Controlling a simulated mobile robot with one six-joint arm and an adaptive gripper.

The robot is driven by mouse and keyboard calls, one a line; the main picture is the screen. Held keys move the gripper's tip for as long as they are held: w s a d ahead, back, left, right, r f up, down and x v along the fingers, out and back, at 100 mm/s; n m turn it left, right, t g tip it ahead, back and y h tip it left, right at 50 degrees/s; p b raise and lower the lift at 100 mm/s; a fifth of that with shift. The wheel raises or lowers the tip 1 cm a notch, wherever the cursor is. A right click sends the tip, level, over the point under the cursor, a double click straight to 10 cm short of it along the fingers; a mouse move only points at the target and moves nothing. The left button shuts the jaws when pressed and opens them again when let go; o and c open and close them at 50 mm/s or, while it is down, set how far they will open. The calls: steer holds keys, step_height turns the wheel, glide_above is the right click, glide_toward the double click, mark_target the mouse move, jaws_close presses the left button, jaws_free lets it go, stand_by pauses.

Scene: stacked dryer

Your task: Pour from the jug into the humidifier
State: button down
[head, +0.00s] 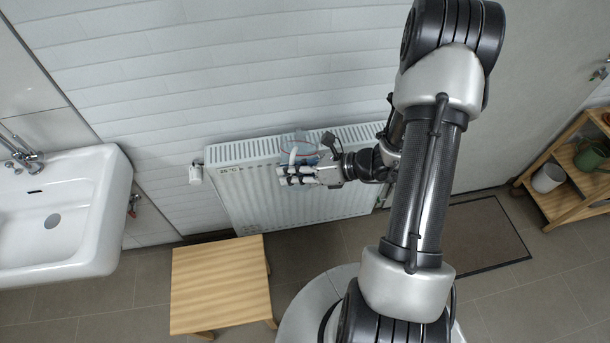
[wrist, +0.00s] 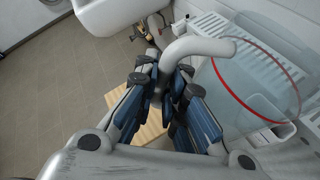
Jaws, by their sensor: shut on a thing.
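My gripper (head: 289,174) is in front of the radiator and shut on the pale curved handle (wrist: 200,47) of the jug. The jug (wrist: 262,78) is clear with a red ring and fills the right side of the wrist view. In the head view the jug (head: 301,142) is small, pale blue and partly hidden by my gripper, above the radiator's top edge. A white slotted edge (wrist: 272,134) below the jug in the wrist view may be the humidifier; most of it is hidden. I cannot tell the jug's exact tilt or whether water is leaving it.
The white radiator (head: 255,200) stands against the tiled wall, with a valve (head: 195,174) at its left end. A wooden stool (head: 220,285) stands in front. A sink (head: 65,215) is at left, a wooden shelf (head: 560,190) with pots at right. A dark mat (head: 485,238) lies on the floor.

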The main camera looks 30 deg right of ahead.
mark_target(294, 155)
steer(key=shift+w+d+r+m+g+p, duration=0.15)
steer(key=shift+r+m+g+p, duration=0.3)
steer(key=shift+p, duration=0.9)
stand_by(0.5)
steer(key=shift+w+d+r+m+g+y+p, duration=0.2)
steer(key=shift+r+m+y+p, duration=0.15)
steer(key=shift+p, duration=0.5)
steer(key=shift+w+d+r+m+g+y+p, duration=0.1)
steer(key=shift+w+r+m+y+p, duration=0.15)
steer(key=shift+p, duration=0.6)
stand_by(1.4)
steer(key=shift+w+d+r+m+p, duration=0.1)
steer(key=shift+w+r+m+p, duration=0.05)
steer(key=shift+m+p, duration=0.25)
stand_by(0.7)
steer(key=shift+w+d+r+m+g+y+p, duration=0.1)
steer(key=shift+w+d+m+g+y+p, duration=0.2)
steer(key=shift+w+m+y+p, duration=0.1)
steer(key=shift+d, duration=0.1)
stand_by(0.9)
steer(key=shift+w+d+m, duration=0.2)
steer(key=shift+w+m, duration=0.05)
steer(key=shift+w, duration=0.05)
steer(key=shift+w+d+g, duration=0.1)
steer(key=shift+w+g, duration=0.05)
steer(key=shift+g, duration=0.1)
